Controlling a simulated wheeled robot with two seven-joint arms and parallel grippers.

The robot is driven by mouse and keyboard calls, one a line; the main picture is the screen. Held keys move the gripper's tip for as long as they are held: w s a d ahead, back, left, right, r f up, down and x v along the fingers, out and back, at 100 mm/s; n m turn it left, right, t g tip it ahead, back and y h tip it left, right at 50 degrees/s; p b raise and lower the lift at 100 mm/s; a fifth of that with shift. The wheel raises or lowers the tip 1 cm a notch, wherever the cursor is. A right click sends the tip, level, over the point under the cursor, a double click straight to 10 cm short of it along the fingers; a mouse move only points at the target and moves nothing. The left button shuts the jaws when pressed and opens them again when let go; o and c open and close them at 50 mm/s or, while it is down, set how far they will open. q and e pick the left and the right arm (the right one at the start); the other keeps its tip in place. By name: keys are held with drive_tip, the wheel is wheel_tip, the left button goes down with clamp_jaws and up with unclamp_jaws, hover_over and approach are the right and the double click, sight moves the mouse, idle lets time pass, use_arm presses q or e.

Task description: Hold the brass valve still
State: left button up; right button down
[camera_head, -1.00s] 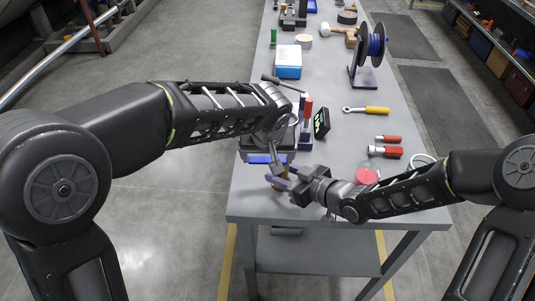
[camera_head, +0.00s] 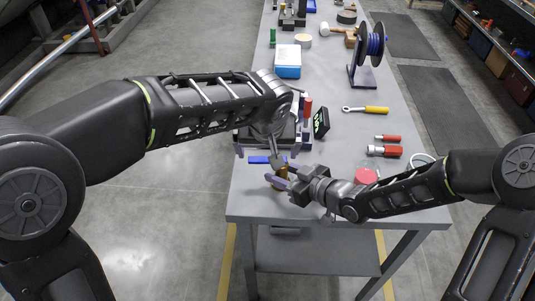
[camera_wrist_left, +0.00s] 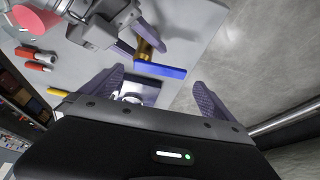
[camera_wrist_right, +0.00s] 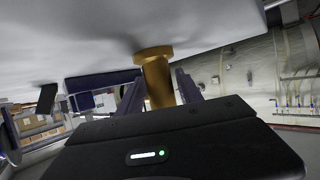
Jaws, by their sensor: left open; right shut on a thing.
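The brass valve (camera_head: 279,183) stands near the front edge of the grey bench. Its blue lever (camera_head: 260,160) sticks out to the left in the head view. In the left wrist view the brass body (camera_wrist_left: 146,48) and blue lever (camera_wrist_left: 160,70) both show. My right gripper (camera_head: 281,179) is shut on the brass body; in the right wrist view its fingers (camera_wrist_right: 160,88) stand on both sides of the flanged brass column (camera_wrist_right: 158,78). My left gripper (camera_wrist_left: 152,97) is open and empty, close to the blue lever but apart from it; in the head view its fingers are partly hidden.
A dark device (camera_head: 321,122) with a green display stands behind the left hand. Red-handled tools (camera_head: 385,151), a yellow-handled wrench (camera_head: 368,110), a blue-white box (camera_head: 288,62) and a cable spool (camera_head: 369,50) lie further along. The bench's front left corner is bare.

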use_arm(q)
drive_tip(key=v, duration=0.8)
drive_tip(key=shift+s+r, duration=0.15)
drive_tip(key=shift+s, duration=0.05)
use_arm(e)
drive_tip(key=shift+s+d+f, duration=0.1)
drive_tip(key=shift+f, duration=0.15)
drive_tip(key=c, duration=0.9)
unclamp_jaws()
drive_tip(key=shift+o, duration=1)
drive_tip(key=shift+r, duration=0.2)
drive_tip(key=shift+d, duration=0.1)
drive_tip(key=shift+v, duration=4.35)
drive_tip(key=shift+r, duration=0.1)
